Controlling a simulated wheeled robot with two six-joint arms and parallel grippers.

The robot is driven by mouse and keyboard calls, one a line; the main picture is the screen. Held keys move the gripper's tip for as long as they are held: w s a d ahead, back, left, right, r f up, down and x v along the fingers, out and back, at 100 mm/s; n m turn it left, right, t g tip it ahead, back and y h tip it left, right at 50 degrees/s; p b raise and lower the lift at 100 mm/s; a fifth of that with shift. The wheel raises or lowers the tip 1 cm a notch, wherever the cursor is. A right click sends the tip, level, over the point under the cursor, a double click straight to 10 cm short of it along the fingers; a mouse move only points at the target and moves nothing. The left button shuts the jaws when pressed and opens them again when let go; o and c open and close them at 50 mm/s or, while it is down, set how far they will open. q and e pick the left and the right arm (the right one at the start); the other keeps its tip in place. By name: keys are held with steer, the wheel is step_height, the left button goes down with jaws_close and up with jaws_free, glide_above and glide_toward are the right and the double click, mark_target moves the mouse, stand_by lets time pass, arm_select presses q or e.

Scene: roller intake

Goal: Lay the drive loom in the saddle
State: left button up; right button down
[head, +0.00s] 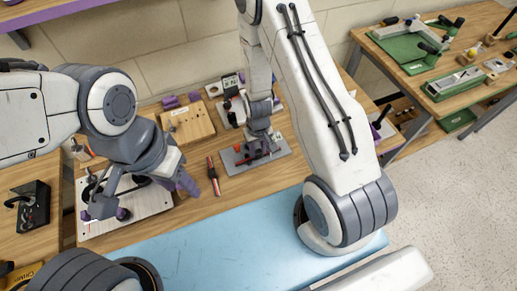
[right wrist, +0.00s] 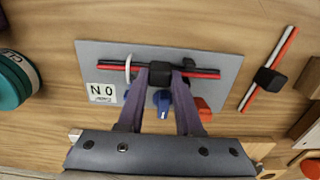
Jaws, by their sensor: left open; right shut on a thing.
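My right gripper (right wrist: 160,76) is shut on the black block of a loom (right wrist: 202,72) made of a black and a red strand. The loom lies lengthwise across a grey plate (right wrist: 231,73), touching or just above it; I cannot tell which. A thin white loop (right wrist: 128,69) is at its left end. The plate bears a label (right wrist: 101,93), a blue knob (right wrist: 163,102) and a red block (right wrist: 203,106). The saddle is not clearly seen, partly hidden by the fingers. In the head view my right gripper (head: 260,143) is over the plate; my left gripper (head: 150,196) is open over a white panel.
The white panel (head: 97,228) is at left. A wooden block (head: 188,124) stands behind. The blue mat (head: 230,235) in front is clear.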

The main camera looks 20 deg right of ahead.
mark_target(258, 152)
steer(key=c, duration=0.9)
jaws_free()
steer(key=shift+r, duration=0.1)
steer(key=shift+r+p, duration=1.45)
steer(key=shift+p, duration=0.2)
steer(key=o, duration=0.6)
steer(key=shift+c, duration=0.2)
